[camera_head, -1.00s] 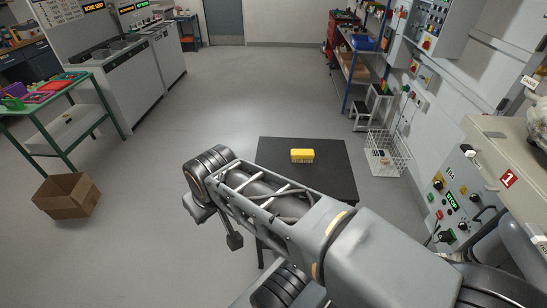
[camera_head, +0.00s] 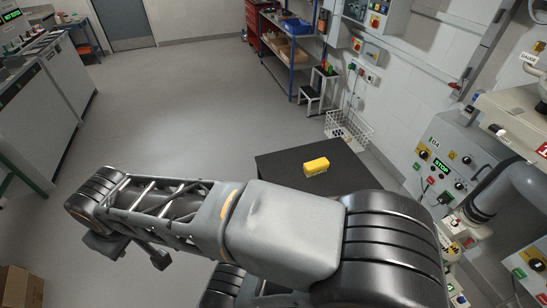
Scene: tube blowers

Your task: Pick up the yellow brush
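The yellow brush (camera_head: 316,166) lies on the dark table (camera_head: 285,161), near the middle of the tabletop that shows. It looks like a yellow block; its bristles are hard to make out. My arm stretches across the front of the view and covers the near part of the table. A small dark part at the arm's far end, likely my gripper (camera_head: 160,258), hangs low at the left, well apart from the brush. Its fingers are too small and hidden to tell whether they are open or shut.
A white wire basket (camera_head: 349,130) and a step stool (camera_head: 316,92) stand beyond the table. A control panel (camera_head: 455,165) with pipes is close on the right. A cardboard box (camera_head: 12,285) is at the lower left. The floor at left centre is clear.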

